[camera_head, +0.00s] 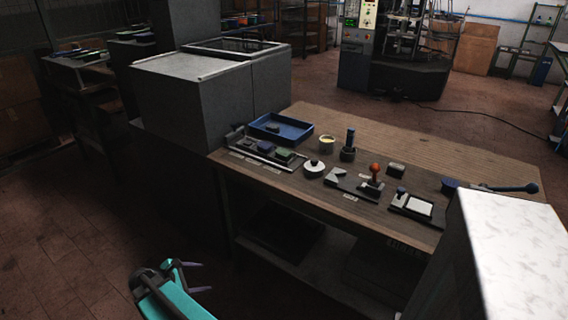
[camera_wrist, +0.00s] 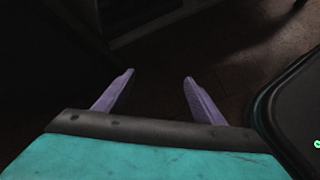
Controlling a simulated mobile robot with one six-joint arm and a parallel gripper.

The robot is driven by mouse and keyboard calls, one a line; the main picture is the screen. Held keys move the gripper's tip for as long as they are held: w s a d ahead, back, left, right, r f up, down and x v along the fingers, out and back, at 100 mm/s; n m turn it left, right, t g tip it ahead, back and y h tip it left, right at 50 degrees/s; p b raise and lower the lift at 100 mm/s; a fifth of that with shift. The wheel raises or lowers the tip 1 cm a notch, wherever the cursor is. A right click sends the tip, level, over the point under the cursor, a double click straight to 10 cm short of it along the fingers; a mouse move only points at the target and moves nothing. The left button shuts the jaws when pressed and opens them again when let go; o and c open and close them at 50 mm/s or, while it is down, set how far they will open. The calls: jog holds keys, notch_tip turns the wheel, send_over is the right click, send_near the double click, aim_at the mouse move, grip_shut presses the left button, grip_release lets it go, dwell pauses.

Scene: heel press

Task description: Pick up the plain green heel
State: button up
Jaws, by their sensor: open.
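A small green heel (camera_head: 284,154) sits at the right end of a narrow grey tray (camera_head: 293,168) on the wooden workbench. A purple-grey heel (camera_head: 266,147) is beside it on the left, and a darker piece sits farther left in the tray. At this size I cannot tell whether the green heel's surface is plain. My gripper (camera_head: 205,277) is open and empty, low in front of the bench and well away from the heels. In the wrist view my gripper (camera_wrist: 159,75) shows two purple fingers apart over dark floor; no heel shows there.
A blue bin (camera_head: 305,133) with a dark piece inside stands behind the tray. A large grey cabinet (camera_head: 205,90) borders the bench's left end. Floor left of my gripper is clear.

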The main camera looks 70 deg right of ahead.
jog(key=d+r+n+g+h, duration=0.1)
jog(key=d+r+n+h, duration=0.25)
jog(key=d+r, duration=1.25)
jog(key=s+d+r+g+h+b, duration=0.1)
jog(key=s+d+r+h, duration=0.1)
jog(key=s+d+r, duration=0.2)
jog(key=s+d+r+g+h+b, duration=0.1)
jog(key=s+d+r+g, duration=0.1)
jog(key=s+d+r, duration=0.3)
jog(key=d+r+n, duration=0.1)
jog(key=d+r, duration=0.3)
jog(key=r, duration=0.2)
jog(key=shift+s+d+r+h, duration=0.2)
jog(key=shift+s+d+h, duration=0.1)
jog(key=shift+d+h, duration=0.05)
send_near(279, 154)
jog(key=shift+x, duration=2.4)
jog(key=shift+f, duration=0.1)
